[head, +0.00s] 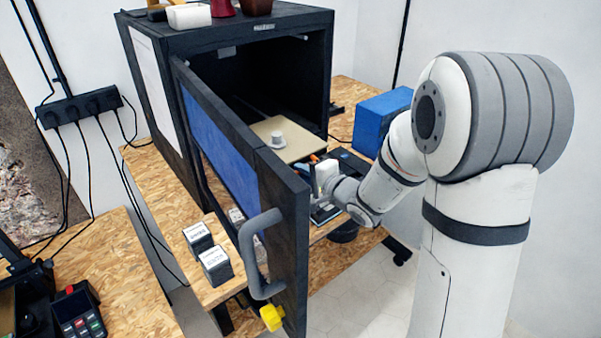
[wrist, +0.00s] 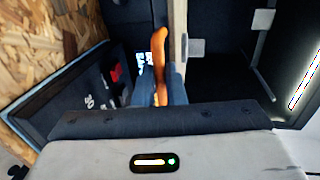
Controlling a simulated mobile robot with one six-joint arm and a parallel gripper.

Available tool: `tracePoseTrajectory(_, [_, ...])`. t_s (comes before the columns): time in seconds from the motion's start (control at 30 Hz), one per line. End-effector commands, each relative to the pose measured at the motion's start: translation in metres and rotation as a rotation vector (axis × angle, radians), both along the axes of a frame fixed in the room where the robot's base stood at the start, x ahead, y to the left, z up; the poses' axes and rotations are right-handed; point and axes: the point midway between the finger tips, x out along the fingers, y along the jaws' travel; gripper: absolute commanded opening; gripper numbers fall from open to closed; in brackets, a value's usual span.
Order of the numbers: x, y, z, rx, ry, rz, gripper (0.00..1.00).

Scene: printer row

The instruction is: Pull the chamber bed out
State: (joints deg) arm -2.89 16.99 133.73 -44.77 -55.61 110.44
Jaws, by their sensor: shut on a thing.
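The chamber bed (head: 278,150) is a flat tan plate at the mouth of the dark enclosure (head: 158,95). A small round pale part (head: 277,138) sits on it. In the wrist view the bed shows edge-on as a pale strip (wrist: 180,22). An orange handle (wrist: 159,48) is beside this edge. My gripper (wrist: 163,85) is shut on the orange handle, with a finger on each side. In the head view my gripper (head: 319,172) is at the bed's front right, and its fingers are small and partly hidden. The enclosure's door (head: 245,175) stands open.
The open door with its grey handle (head: 262,255) stands left of my arm. Two small dark boxes (head: 207,252) sit on the wood bench at the left. A blue box (head: 382,122) stands right of the enclosure. Tiled floor lies clear in front.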

Motion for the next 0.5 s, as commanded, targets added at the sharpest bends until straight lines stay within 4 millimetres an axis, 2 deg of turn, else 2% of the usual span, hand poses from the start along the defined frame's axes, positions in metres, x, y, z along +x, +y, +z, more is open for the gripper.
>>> tracePoseTrajectory(0.13, [0.0,0.0,-0.001,-0.001,0.002,-0.001,0.2])
tracePoseTrajectory(0.37, [-0.001,0.0,0.0,0.0,0.0,0.001,0.2])
tracePoseTrajectory(0.5, [-0.01,-0.009,0.002,0.0,-0.001,-0.002,0.2])
